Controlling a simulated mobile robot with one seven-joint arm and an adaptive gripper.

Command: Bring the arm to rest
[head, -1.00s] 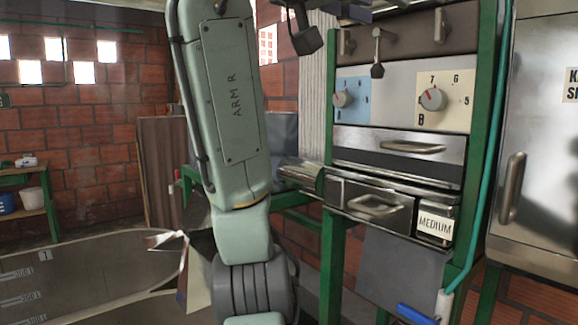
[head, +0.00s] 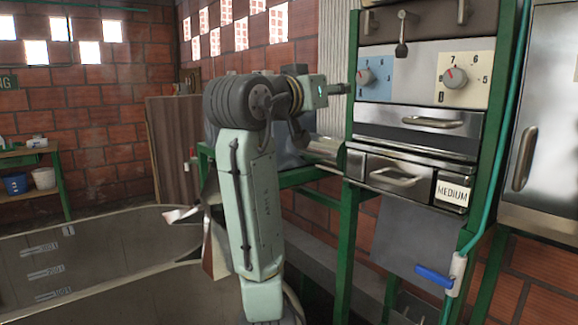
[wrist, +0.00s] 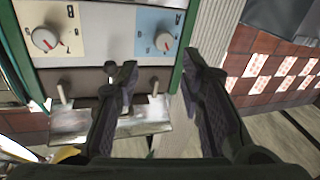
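My arm (head: 250,190) rises in the middle of the head view and bends at the top towards the machine on the right. In that view the gripper's fingers are hidden or too small to tell. In the wrist view my gripper (wrist: 165,85) shows two dark fingers set well apart, with nothing between them. It is open and empty. Behind the fingers, that view shows the machine's panel upside down.
The machine panel has a blue dial plate (head: 375,79) and a cream dial plate (head: 466,80). Below are a drawer handle (head: 433,122) and a MEDIUM label (head: 453,192). A large vat (head: 90,250) stands at lower left. A metal cabinet (head: 550,110) is at right.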

